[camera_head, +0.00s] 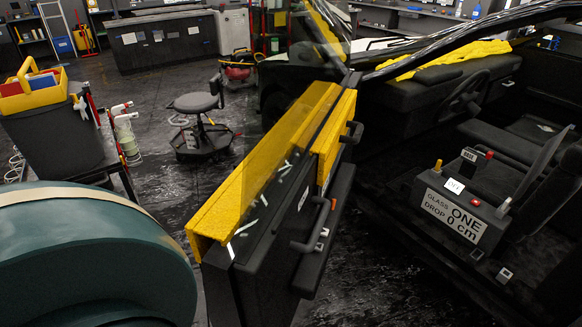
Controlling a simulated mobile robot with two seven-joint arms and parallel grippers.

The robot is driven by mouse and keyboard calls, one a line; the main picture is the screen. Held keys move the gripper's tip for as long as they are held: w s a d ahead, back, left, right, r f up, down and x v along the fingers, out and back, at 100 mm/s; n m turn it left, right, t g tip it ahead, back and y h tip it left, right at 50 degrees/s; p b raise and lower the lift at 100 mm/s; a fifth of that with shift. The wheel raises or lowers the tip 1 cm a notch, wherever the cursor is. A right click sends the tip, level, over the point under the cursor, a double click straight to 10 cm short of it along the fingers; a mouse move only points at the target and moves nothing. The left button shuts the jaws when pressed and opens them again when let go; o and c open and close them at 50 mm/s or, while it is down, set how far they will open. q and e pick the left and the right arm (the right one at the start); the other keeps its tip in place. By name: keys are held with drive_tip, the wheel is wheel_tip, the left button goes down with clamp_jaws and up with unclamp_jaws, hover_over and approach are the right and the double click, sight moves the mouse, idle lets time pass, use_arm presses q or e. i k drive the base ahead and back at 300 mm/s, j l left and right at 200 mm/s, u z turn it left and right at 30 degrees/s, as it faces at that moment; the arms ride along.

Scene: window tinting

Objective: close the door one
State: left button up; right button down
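The open car door (262,268) stands in the middle of the head view, swung out from the dark car body. A yellow padded cover (275,160) runs along its top edge, and a clear glass pane seems to rise from it near the hinge end. The inner face turns to the right and carries a dark pull handle (313,228) and an armrest. A wide gap separates the door's free end, nearest me, from the car. Neither of my grippers shows in this view.
A black stool (199,108) stands beyond the door on the left. A dark cart with a yellow toolbox (33,97) stands further left.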

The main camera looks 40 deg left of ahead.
sight(281, 267)
drive_tip(key=k+j+u, duration=0.15)
drive_tip(key=j, duration=0.15)
drive_tip(key=k+j+u, duration=0.1)
drive_tip(key=j, duration=0.25)
drive_tip(key=k+j+u, duration=0.15)
drive_tip(key=j, duration=0.2)
drive_tip(key=i+j+u, duration=0.1)
drive_tip(key=j, duration=0.4)
drive_tip(key=k+l+u, duration=0.2)
drive_tip(key=k, duration=0.15)
